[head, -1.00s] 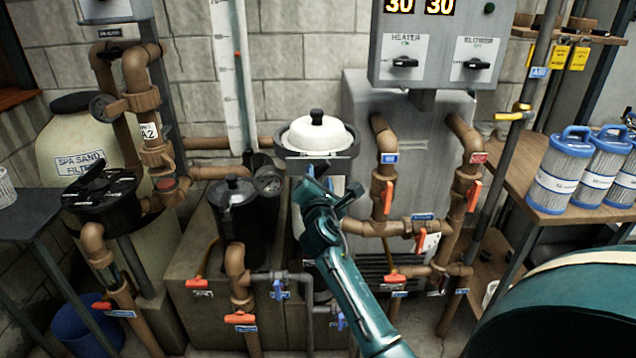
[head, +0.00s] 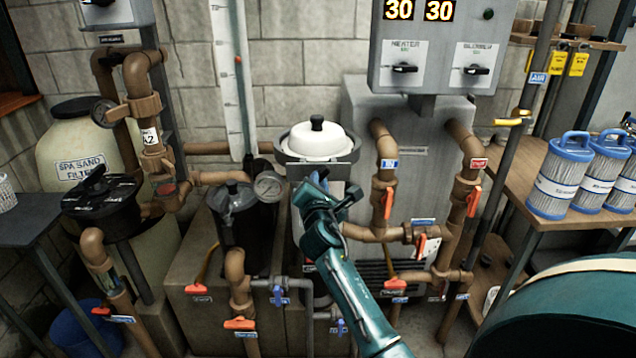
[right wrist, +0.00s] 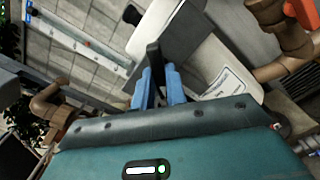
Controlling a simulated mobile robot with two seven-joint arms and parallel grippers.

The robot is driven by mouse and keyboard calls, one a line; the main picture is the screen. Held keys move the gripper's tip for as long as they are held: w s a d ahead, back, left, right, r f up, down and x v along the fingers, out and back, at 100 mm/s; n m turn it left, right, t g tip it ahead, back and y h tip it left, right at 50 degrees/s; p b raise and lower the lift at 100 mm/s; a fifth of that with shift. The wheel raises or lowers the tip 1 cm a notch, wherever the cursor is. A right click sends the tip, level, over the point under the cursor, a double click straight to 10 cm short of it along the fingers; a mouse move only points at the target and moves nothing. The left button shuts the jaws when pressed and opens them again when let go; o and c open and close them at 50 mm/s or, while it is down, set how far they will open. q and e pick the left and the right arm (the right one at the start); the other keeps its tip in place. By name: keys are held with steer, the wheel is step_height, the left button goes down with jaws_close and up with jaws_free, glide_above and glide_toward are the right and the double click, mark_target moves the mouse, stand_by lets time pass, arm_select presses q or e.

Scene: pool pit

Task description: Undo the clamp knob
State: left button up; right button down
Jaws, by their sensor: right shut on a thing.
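The filter tank has a white domed lid (head: 318,142) with a black top knob, circled by a grey clamp band (head: 345,168). My right gripper (head: 319,180) is at the front of this band, its arm rising from below. In the right wrist view, its blue fingers (right wrist: 160,78) are shut on the dark clamp knob (right wrist: 153,55), which stands up between them. The grey band (right wrist: 195,42) and white lid lie just beyond. The gripper hides the knob in the head view. My left gripper is not in view.
Brown pipes with orange-handled valves (head: 389,203) stand close on the right. A pressure gauge (head: 269,186) and dark strainer pot (head: 235,205) are close on the left. A control box (head: 437,50) hangs above right. Blue-and-white cartridges (head: 560,175) stand on a wooden bench.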

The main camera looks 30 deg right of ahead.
arm_select(q)
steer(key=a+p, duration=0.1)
steer(key=p, duration=0.2)
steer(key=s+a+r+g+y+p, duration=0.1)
steer(key=p, duration=0.3)
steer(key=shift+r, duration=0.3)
arm_select(e)
steer(key=n, duration=2.6)
steer(key=shift+r+n, duration=0.15)
steer(key=shift+n, duration=0.25)
